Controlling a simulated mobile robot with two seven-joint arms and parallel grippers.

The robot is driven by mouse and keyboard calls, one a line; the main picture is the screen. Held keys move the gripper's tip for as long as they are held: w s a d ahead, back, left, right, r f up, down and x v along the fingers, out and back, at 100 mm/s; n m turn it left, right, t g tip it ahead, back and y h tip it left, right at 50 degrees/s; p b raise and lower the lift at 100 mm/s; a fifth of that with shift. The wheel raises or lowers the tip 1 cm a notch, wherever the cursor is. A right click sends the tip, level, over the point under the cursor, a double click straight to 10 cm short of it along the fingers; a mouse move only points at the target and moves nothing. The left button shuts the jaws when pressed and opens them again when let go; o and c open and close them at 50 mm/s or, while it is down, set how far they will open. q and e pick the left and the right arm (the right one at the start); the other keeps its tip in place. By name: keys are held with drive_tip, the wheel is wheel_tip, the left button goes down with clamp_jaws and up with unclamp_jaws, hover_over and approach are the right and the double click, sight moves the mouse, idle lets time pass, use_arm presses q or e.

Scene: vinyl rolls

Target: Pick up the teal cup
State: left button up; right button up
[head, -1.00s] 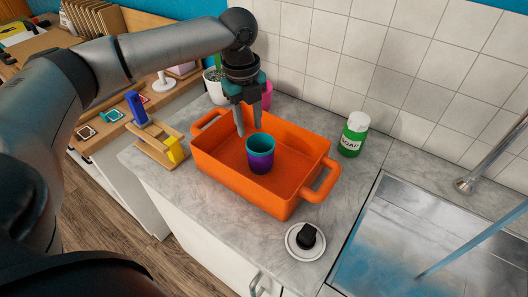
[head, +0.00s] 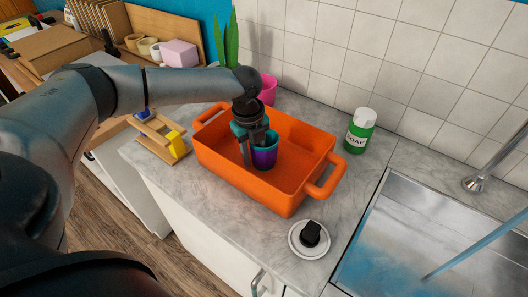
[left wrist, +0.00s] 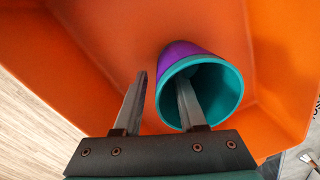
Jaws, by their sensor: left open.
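The teal cup (head: 268,155), teal at the rim and inside and purple lower down, stands in the orange tray (head: 318,150). My left gripper (head: 254,158) is open and lowered to it from above, hiding part of it. In the left wrist view, my left gripper (left wrist: 161,88) has one finger reaching into the mouth of the cup (left wrist: 232,88). Its other finger is outside, left of the cup, with a gap to the wall. My right gripper is not in view.
A wooden rack with a yellow part (head: 160,145) is at the left, a pink pot (head: 267,88) behind. The sink (head: 430,225) is at the right.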

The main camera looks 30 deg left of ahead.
use_arm(q)
drive_tip(key=shift+c, duration=0.2)
clamp_jaws()
idle(0.4)
